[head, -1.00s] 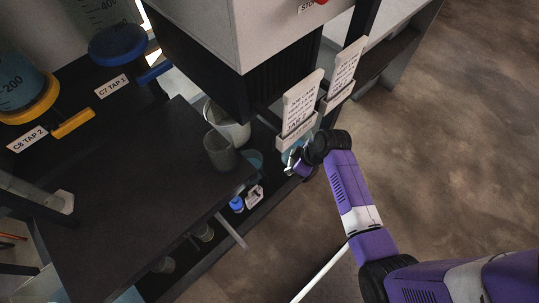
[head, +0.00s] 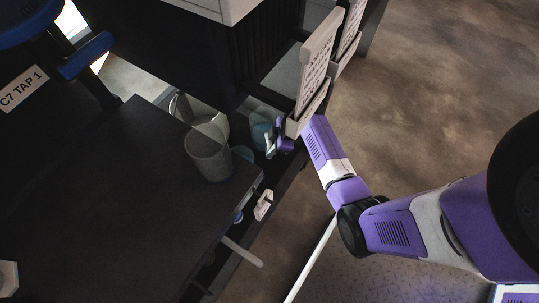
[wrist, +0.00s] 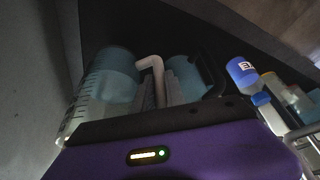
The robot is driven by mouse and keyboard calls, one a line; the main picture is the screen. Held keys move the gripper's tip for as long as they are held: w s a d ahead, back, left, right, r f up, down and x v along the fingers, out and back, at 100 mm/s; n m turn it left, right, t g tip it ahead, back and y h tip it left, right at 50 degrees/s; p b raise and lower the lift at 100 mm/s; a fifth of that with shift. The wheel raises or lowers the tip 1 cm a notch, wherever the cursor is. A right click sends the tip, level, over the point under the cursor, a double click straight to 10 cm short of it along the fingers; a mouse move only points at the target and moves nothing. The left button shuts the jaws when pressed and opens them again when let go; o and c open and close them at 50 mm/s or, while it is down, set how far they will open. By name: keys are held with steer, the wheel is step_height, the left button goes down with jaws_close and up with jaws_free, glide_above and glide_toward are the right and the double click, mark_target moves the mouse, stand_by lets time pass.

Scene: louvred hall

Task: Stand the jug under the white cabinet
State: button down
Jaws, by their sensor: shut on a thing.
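The jug (head: 261,131) is a translucent vessel with teal contents, in a dark recess beside the signs in the head view. In the wrist view the jug (wrist: 97,92) is at left, with graduation marks on its side and a pale handle. My gripper (head: 277,146) is shut on it at the handle; in the wrist view the ridged fingers of my gripper (wrist: 168,88) flank the pale handle. The white cabinet (head: 228,8) is at the top of the head view, above the dark slatted part. The jug's base is hidden, so I cannot tell whether it touches the surface.
A grey beaker (head: 208,155) and a pale vessel (head: 206,115) stand left of the jug. Sign holders (head: 317,70) stand close to my arm. A dark counter (head: 140,190) fills the left. Another teal vessel (wrist: 188,72) and a blue-capped bottle (wrist: 243,75) show in the wrist view.

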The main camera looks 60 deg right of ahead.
steer(key=shift+w+f+b, duration=0.1)
steer(key=shift+f+b, duration=0.85)
steer(key=shift+f, duration=1.2)
steer(key=c, duration=1.8)
jaws_free()
steer(key=shift+f, duration=0.15)
steer(key=o, duration=0.4)
steer(key=shift+o, duration=0.2)
